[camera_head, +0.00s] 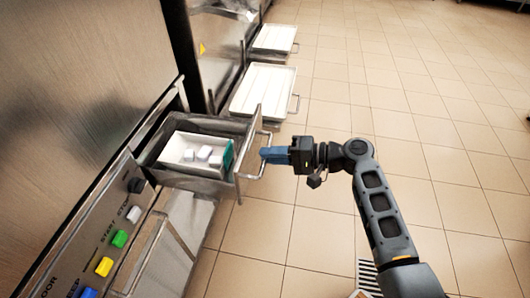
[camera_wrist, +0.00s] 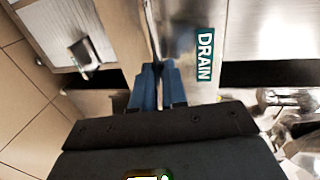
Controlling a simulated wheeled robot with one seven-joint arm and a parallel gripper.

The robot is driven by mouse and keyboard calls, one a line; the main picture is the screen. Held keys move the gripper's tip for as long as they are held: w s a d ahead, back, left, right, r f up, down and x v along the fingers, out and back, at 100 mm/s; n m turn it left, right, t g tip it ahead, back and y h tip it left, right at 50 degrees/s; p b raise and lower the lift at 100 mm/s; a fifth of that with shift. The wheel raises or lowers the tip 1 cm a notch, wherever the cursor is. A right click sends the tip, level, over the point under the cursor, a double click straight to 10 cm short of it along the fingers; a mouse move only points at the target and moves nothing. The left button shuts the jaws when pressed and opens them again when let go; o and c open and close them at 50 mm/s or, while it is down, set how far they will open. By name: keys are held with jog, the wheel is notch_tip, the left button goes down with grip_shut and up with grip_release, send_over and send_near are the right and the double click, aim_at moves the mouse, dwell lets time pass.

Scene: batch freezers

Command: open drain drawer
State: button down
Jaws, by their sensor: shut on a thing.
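The drain drawer (camera_head: 242,165) stands pulled out from the machine in the head view, with its metal front panel and a bar handle (camera_head: 257,176) on the outer side. A white tray with several pale blocks (camera_head: 203,154) sits inside it. My gripper (camera_head: 266,155) comes from the right with its blue fingers at the handle, shut on it. In the wrist view, the blue fingers (camera_wrist: 158,75) are close together by the metal front, and a green label reading DRAIN (camera_wrist: 205,54) is beside them. The gripped part of the handle is mostly hidden by the fingers.
A control panel with coloured buttons (camera_head: 119,239) is at the lower left. White trays on open drawers (camera_head: 264,90) and (camera_head: 274,38) stick out from machines farther back. The tiled floor (camera_head: 400,100) to the right is clear.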

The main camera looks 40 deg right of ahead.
jog(key=c, duration=1.2)
grip_release()
jog(key=shift+b+v, duration=0.3)
jog(key=shift+v, duration=3.6)
